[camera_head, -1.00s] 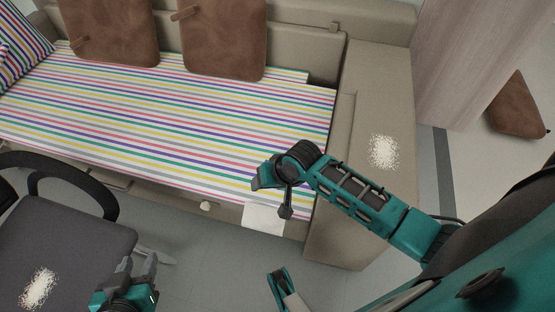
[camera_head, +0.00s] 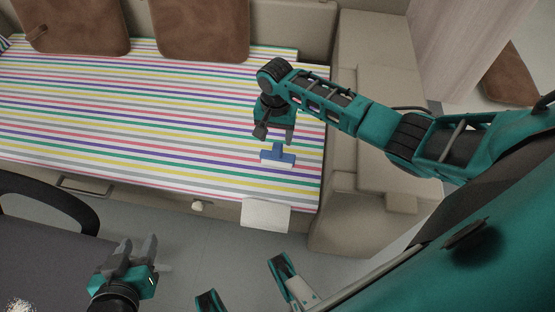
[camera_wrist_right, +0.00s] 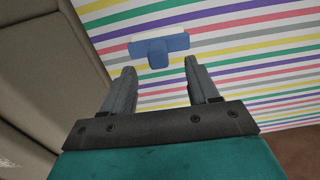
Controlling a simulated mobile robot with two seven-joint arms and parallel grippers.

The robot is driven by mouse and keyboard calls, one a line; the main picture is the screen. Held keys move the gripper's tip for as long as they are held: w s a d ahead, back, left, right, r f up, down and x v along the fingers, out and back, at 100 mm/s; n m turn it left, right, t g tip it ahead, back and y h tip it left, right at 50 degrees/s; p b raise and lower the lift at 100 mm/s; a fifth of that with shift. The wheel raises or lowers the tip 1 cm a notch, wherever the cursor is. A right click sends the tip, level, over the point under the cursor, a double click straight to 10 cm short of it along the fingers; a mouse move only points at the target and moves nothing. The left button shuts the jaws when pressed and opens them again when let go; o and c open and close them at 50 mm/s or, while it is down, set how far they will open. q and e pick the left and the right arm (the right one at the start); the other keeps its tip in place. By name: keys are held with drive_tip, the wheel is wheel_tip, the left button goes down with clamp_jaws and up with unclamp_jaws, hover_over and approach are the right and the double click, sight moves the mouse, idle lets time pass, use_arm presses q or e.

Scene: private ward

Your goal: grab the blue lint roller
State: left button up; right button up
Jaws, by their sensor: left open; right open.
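The blue lint roller (camera_head: 279,156) lies on the striped bed cover near its front right part. It has a blue handle and a wide head with a pale strip along one edge. My right gripper (camera_head: 273,136) is open just behind its handle in the head view. In the right wrist view the lint roller (camera_wrist_right: 158,48) is beyond the open fingertips of the right gripper (camera_wrist_right: 160,78), with its handle end pointing between them; nothing is held. My left gripper (camera_head: 141,247) is open and empty, low at the left, away from the bed.
The striped bed cover (camera_head: 120,110) is mostly clear. Brown cushions (camera_head: 205,28) lean at the back. A beige armrest (camera_head: 365,110) stands right of the bed. A dark chair (camera_head: 40,240) is at front left. A white sheet (camera_head: 265,215) hangs at the bed's front edge.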

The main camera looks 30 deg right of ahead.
sight(278, 145)
drive_tip(key=f+b, duration=0.1)
drive_tip(key=f, duration=0.1)
drive_tip(key=f+b, duration=0.1)
drive_tip(key=f, duration=0.2)
drive_tip(key=shift+d+f+b, duration=0.25)
drive_tip(key=shift+f+b, duration=0.1)
drive_tip(key=shift+b, duration=0.05)
drive_tip(key=shift+r, duration=0.1)
drive_tip(key=c, duration=0.3)
clamp_jaws()
